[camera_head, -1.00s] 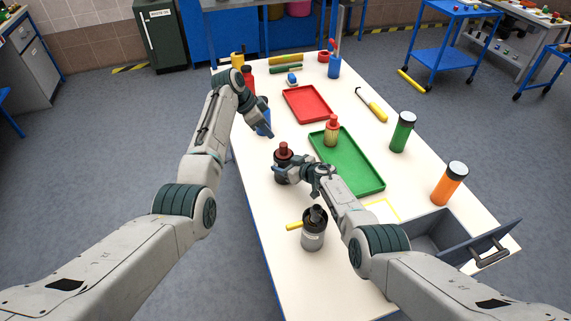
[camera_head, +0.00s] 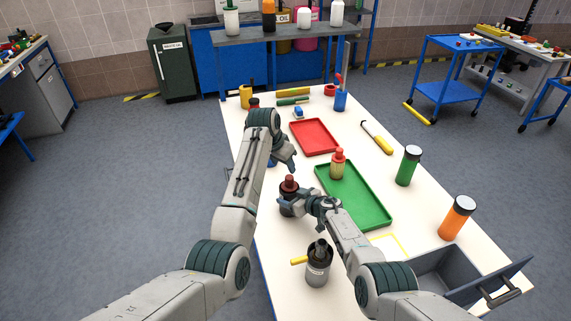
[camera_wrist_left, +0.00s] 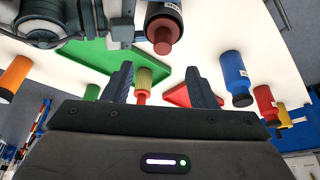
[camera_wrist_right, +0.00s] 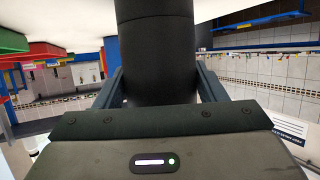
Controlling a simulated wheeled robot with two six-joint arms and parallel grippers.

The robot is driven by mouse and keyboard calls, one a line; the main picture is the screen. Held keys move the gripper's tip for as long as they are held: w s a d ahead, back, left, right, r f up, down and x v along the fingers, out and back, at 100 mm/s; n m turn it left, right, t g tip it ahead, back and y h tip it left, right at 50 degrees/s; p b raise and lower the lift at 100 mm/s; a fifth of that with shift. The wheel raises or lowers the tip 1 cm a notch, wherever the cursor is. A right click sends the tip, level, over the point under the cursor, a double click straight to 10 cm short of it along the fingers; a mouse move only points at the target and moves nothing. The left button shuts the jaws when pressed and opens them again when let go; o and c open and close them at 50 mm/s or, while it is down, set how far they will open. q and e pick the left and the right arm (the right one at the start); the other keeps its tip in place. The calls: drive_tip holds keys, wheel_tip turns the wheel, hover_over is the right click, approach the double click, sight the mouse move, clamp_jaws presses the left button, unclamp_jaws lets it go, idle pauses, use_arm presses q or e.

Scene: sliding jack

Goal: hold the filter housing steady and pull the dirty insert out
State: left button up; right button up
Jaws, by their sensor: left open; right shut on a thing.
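The filter housing (camera_head: 289,203) is a dark upright cylinder on the white table. A dull red insert top (camera_head: 289,181) stands out of its upper end. In the left wrist view, the housing (camera_wrist_left: 165,12) and its red top (camera_wrist_left: 162,40) show at the upper middle. My right gripper (camera_head: 301,202) is shut around the housing's side. The black housing (camera_wrist_right: 155,45) fills the space between the fingers in the right wrist view. My left gripper (camera_head: 291,163) is open and empty, just beyond and above the housing, not touching the red top. Its spread fingers (camera_wrist_left: 160,82) show in the left wrist view.
A beige insert with a red top (camera_head: 338,163) stands in the green tray (camera_head: 375,212). A red tray (camera_head: 315,135) lies farther back. A grey open bin (camera_head: 445,270) is at right. Blue bottle (camera_wrist_left: 236,75) stands near my left gripper.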

sight(289, 177)
use_arm(q)
drive_tip(key=w+f+n, duration=0.1)
drive_tip(key=f, duration=0.2)
drive_tip(key=w+d+f+n+y, duration=0.1)
drive_tip(key=f, duration=0.2)
drive_tip(key=w+d+f+n+t, duration=0.1)
drive_tip(key=f+n, duration=0.1)
drive_tip(key=f, duration=0.1)
drive_tip(key=shift+w+f, duration=0.1)
drive_tip(key=shift+f, duration=0.3)
idle(0.4)
drive_tip(key=c, duration=1.1)
drive_tip(key=shift+r, duration=0.2)
drive_tip(key=shift+r, duration=5.85)
